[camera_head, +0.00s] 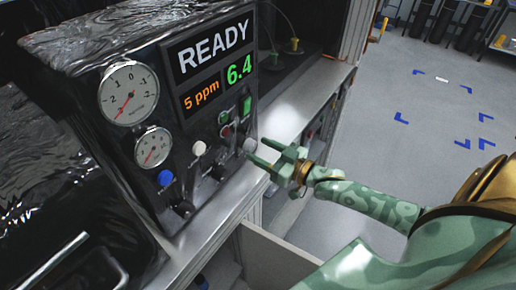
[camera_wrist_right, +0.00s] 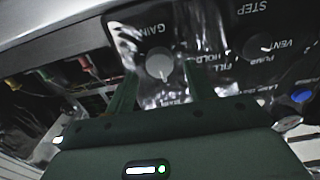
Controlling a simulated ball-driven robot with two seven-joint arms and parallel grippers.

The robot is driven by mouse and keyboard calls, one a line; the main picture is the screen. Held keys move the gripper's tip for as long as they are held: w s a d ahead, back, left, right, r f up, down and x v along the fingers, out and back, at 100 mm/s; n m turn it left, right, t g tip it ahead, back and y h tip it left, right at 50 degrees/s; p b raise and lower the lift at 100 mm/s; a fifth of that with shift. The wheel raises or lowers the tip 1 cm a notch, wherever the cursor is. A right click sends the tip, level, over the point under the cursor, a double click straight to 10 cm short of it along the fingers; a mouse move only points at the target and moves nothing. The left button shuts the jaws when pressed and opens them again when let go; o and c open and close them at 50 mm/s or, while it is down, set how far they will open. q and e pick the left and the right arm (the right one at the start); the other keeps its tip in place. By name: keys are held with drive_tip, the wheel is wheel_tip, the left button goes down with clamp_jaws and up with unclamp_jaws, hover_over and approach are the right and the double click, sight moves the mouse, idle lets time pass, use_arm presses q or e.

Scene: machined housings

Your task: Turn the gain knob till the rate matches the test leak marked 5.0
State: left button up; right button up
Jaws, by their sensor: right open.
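The gain knob (camera_wrist_right: 159,66) is a round grey knob with a white pointer line, beside the upside-down label GAIN. In the head view, the gain knob (camera_head: 249,145) sits at the panel's lower right. My green right gripper (camera_head: 256,150) is open, its fingertips close to the knob. In the wrist view the knob shows between the fingers of my right gripper (camera_wrist_right: 160,80), with gaps on both sides; I cannot tell how far they reach over it. The display (camera_head: 210,62) reads READY, 5 ppm in orange and 6.4 in green. No leak marked 5.0 is legible. My left gripper is out of view.
Two round gauges (camera_head: 129,93) are on the panel's left. The metal ledge (camera_head: 290,112) runs along the panel. Open floor (camera_head: 400,100) lies to the right.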

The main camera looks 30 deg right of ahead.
drive_tip(key=shift+x, duration=0.9)
drive_tip(key=c, duration=1)
drive_tip(key=shift+o, duration=0.2)
drive_tip(key=shift+n, duration=0.3)
